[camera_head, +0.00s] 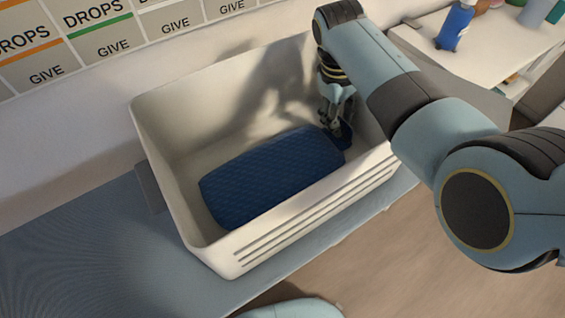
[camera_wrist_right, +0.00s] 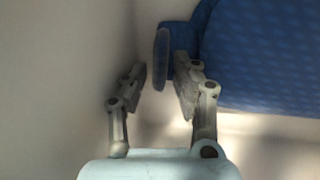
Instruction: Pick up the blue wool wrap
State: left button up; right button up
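The blue wool wrap (camera_head: 270,175) is a rolled, quilted-looking dark blue bundle lying on the floor of a white bin (camera_head: 165,125). A narrower blue end piece sticks out at its right end. My right gripper (camera_head: 337,128) reaches down into the bin at that end. In the right wrist view the two fingers (camera_wrist_right: 160,85) are apart, with the wrap's blue end piece (camera_wrist_right: 162,58) showing between and beyond their tips. A gap shows between the left finger and the blue piece. The wrap's main body (camera_wrist_right: 265,55) lies to the right. My left gripper is not in view.
The bin's walls surround the wrap, and its right end wall is close to my right gripper. The bin stands on a blue-grey surface (camera_head: 70,260). A white table (camera_head: 470,55) at the upper right holds a blue bottle (camera_head: 455,27) and other items.

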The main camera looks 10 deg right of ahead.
jog(key=shift+c, duration=0.2)
grip_shut()
jog(key=shift+r, duration=0.2)
